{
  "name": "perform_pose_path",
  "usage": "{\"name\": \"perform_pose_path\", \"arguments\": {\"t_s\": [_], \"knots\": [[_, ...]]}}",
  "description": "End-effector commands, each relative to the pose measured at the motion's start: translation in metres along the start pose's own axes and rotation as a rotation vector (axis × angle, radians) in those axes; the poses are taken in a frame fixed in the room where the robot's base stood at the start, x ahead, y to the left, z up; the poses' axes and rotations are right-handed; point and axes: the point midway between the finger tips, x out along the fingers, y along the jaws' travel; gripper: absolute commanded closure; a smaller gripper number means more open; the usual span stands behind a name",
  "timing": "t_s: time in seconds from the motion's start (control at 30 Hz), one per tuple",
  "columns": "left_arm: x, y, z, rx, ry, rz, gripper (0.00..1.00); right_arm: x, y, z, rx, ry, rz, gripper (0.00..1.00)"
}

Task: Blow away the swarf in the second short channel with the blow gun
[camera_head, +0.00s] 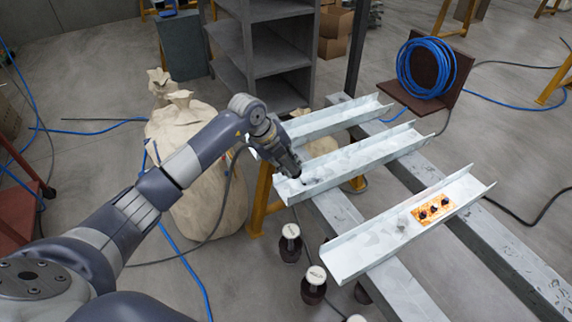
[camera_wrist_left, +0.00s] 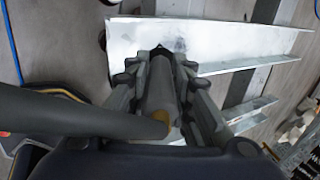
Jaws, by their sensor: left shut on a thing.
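Three short metal channels lie across the beams. The middle channel (camera_head: 365,158) is under my left gripper (camera_head: 291,168), at the channel's left end. In the left wrist view, my left gripper (camera_wrist_left: 160,90) is shut on a grey cylindrical tool, the blow gun (camera_wrist_left: 162,88). Its dark tip points at a channel (camera_wrist_left: 240,42). A small dark patch (camera_wrist_left: 180,44) lies on that channel by the tip; I cannot tell if it is swarf or shadow. The far channel (camera_head: 335,120) is behind, and the near channel (camera_head: 375,240) is in front. My right gripper is not in view.
The near channel carries an orange plate (camera_head: 433,209) with several dark spots. A blue hose coil (camera_head: 426,67) hangs on a brown board at the back right. Dark jars with white lids (camera_head: 316,275) stand below the channels. Large sacks (camera_head: 196,172) stand beside my left arm.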

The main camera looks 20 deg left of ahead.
Motion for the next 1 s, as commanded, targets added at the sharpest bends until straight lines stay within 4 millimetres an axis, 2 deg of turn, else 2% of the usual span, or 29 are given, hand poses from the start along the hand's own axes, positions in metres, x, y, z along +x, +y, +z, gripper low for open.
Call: {"name": "perform_pose_path", "arguments": {"t_s": [1.0], "knots": [[0.011,-0.017,-0.001,0.000,0.002,0.005,1.00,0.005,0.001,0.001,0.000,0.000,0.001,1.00]]}}
